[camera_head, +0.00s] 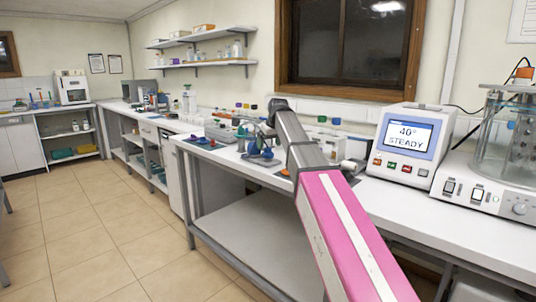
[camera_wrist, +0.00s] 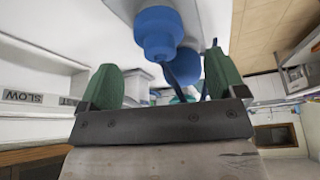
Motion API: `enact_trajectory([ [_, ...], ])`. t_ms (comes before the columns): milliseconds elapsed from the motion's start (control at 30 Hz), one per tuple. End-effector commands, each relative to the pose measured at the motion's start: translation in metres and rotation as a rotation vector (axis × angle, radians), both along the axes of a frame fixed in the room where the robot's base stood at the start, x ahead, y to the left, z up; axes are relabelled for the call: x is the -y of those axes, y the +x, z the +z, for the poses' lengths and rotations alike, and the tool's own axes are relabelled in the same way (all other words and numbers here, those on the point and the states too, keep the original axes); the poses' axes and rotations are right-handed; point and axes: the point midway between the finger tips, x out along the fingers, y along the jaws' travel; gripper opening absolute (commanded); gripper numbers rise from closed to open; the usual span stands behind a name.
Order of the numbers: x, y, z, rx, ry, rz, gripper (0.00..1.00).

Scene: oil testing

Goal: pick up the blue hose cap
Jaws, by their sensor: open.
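A blue stepped, cap-shaped piece (camera_wrist: 158,32) shows at the top middle of the wrist view, just beyond the fingertips. A second blue rounded piece (camera_wrist: 187,65) sits behind it, nearer the right finger. I cannot tell for sure which one is the hose cap. My gripper (camera_wrist: 160,62) has two green fingers spread wide, with nothing visibly clamped between them. In the head view two blue pieces (camera_head: 267,154) stand on the bench just left of my arm's end. My fingertips are hard to make out there.
The white bench (camera_head: 460,225) carries a heater box (camera_head: 409,145) reading 40° STEADY and a glass bath (camera_head: 505,130) at the right. The tiled floor (camera_head: 90,235) at left is clear.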

Motion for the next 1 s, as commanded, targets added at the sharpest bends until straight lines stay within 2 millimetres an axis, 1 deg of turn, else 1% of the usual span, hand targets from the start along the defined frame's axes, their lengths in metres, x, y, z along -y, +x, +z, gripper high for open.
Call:
enact_trajectory([
  [200, -0.006, 0.008, -0.029, -0.002, 0.0, 0.0, 0.89],
  [300, -0.008, 0.011, -0.039, -0.002, 0.0, 0.0, 0.89],
  [400, -0.009, 0.012, -0.042, -0.001, -0.001, 0.0, 0.89],
  [567, -0.008, 0.012, -0.042, 0.0, 0.0, 0.0, 0.89],
  [600, -0.008, 0.012, -0.041, 0.0, 0.0, 0.0, 0.76],
  [667, -0.008, 0.012, -0.041, 0.0, 0.0, 0.0, 0.57],
  [700, -0.008, 0.012, -0.041, 0.0, 0.0, 0.0, 0.44],
  [733, -0.008, 0.012, -0.041, 0.0, 0.0, 0.0, 0.38],
  [1000, -0.008, 0.012, -0.041, 0.0, 0.0, 0.0, 0.38],
])
